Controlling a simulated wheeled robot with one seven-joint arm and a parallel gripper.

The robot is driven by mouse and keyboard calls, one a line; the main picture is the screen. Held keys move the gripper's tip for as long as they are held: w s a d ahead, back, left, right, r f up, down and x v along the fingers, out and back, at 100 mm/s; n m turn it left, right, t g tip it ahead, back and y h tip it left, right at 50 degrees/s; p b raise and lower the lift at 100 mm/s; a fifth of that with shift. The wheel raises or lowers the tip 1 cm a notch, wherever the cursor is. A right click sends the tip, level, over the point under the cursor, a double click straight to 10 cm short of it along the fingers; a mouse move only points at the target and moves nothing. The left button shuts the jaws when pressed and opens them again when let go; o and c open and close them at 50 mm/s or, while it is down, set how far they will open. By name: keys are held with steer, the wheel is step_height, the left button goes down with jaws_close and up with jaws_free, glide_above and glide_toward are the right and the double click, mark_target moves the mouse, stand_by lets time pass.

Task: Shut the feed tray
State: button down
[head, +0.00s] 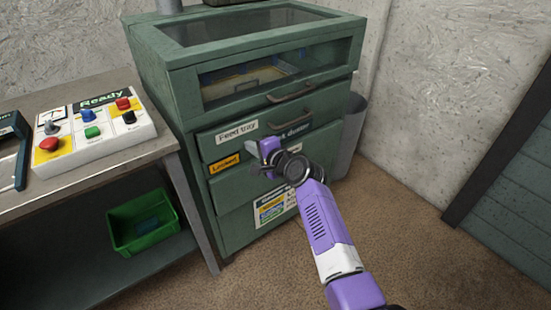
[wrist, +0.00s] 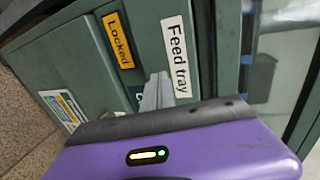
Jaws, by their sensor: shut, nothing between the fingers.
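The feed tray (head: 222,149) is a green drawer front with a white "Feed tray" label, in the middle of the green cabinet. The label also shows upright along the tray front (wrist: 180,60) in the wrist view. I cannot tell clearly how far the tray stands out from the cabinet. My gripper (head: 253,147) is shut and empty, right in front of the tray front below the label. Its grey fingers show in the wrist view (wrist: 157,92), beside the label; whether they touch the front I cannot tell. My gripper hides part of the tray front.
The green cabinet (head: 160,70) has a glass-topped upper part and a handle (head: 290,93) above the tray. A yellow "Locked" label (head: 224,163) sits below. A bench with a control box (head: 95,128) stands left, a green bin (head: 143,222) under it. Carpet (head: 430,260) at right is clear.

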steer(key=p+v, duration=0.2)
steer(key=v, duration=0.7)
step_height(320, 180, up, 5)
steer(key=w+d+n+t+h, duration=0.1)
steer(key=d+n+t, duration=0.1)
steer(key=d+t, duration=0.1)
steer(key=s+d+f+n+t+h+p, duration=0.1)
steer(key=s+d+f+n+t+h, duration=0.15)
steer(key=s+d, duration=0.6)
steer(key=s+d+r+n+h+p, duration=0.1)
steer(key=s+d+n, duration=0.1)
steer(key=s, duration=1.3)
steer(key=s+d+r+n+g+h+p, duration=0.1)
steer(key=s+d, duration=0.3)
steer(key=s, duration=1.2)
steer(key=s+d+r+n+g+h+p, duration=0.1)
steer(key=s+d+r+n+h+p, duration=0.1)
steer(key=s, duration=1.4)
steer(key=shift+s+d+r+n+h+p, duration=0.2)
steer(key=shift+d+r+n+h+p, duration=0.15)
steer(key=shift+d+n+h+p, duration=0.5)
